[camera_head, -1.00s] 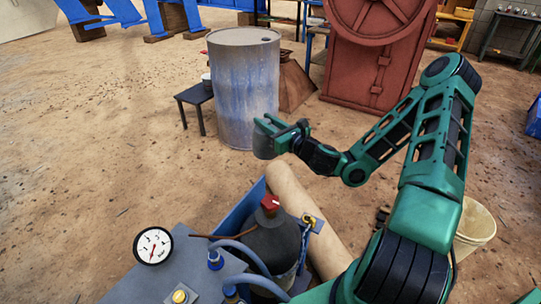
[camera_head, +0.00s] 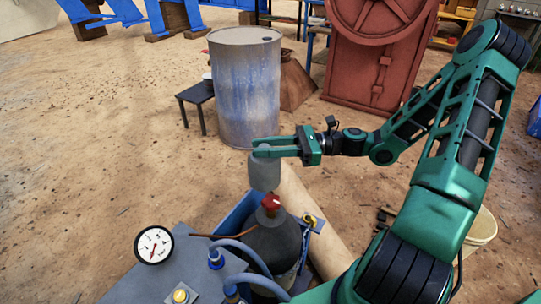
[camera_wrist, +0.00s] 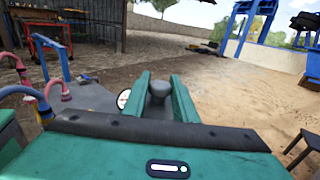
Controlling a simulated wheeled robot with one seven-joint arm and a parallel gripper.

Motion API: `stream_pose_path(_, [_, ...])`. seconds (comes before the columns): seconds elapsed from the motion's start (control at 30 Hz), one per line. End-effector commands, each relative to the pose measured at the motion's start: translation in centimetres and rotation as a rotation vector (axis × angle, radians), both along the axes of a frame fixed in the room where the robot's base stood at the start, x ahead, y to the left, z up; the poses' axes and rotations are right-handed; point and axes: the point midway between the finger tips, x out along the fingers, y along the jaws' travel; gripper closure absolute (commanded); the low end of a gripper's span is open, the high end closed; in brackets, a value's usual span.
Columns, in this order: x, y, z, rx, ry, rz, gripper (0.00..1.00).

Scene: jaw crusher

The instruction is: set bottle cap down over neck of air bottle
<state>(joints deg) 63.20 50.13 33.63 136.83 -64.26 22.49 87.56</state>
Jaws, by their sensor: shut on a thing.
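The grey bottle cap (camera_head: 265,173) is held in my gripper (camera_head: 265,149) in the head view, hanging upright in the air. The dark air bottle (camera_head: 273,246) stands below it in a blue holder, with a red valve (camera_head: 271,202) on its neck. In the head view the cap's lower edge is just above the red valve, and I cannot tell whether they touch. In the wrist view the grey top of the cap (camera_wrist: 160,90) sits between the two green fingers. The bottle is hidden in the wrist view.
A round gauge (camera_head: 153,245) and blue hoses (camera_head: 240,252) are on the grey surface at left of the bottle. A tan cylinder (camera_head: 312,215) lies right behind the bottle. A grey-blue drum (camera_head: 245,85) stands farther back on sandy ground.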

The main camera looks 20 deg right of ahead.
Motion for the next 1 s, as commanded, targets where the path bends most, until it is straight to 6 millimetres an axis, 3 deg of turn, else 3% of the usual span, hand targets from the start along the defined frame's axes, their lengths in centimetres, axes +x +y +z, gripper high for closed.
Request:
stream_pose_path(0.1, [-2.0,-0.4,-0.4,0.002,0.000,0.083,1.00])
stream_pose_path(0.23, [-3.2,-0.6,-0.5,0.002,-0.001,0.130,1.00])
stream_pose_path(0.7, [-3.4,-0.8,-0.7,0.000,-0.001,0.140,1.00])
stream_pose_path(1.0, [-3.4,-0.8,-2.2,0.001,0.000,0.139,1.00])
